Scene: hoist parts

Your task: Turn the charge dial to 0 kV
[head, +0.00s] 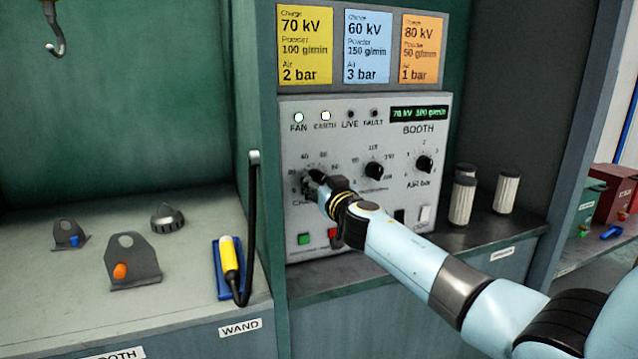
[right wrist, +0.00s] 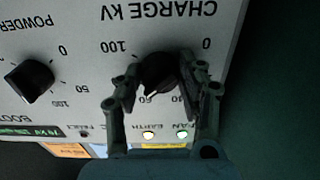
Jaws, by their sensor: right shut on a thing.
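The charge dial (right wrist: 157,72) is a black knob on the grey booth panel (head: 290,120). In the right wrist view it appears upside down under the label CHARGE kV, with marks running from 0 to 100. My right gripper (right wrist: 160,80) is shut on the dial, a finger on each side. In the head view the gripper (head: 316,184) covers much of the dial. The green display (head: 419,114) reads 70 kV 100 g/min. My left gripper is not in view.
The powder dial (head: 374,170) and air dial (head: 424,163) sit right of the charge dial. A green button (head: 304,238) and a white switch (head: 425,213) are below. FAN and EARTH lamps are lit.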

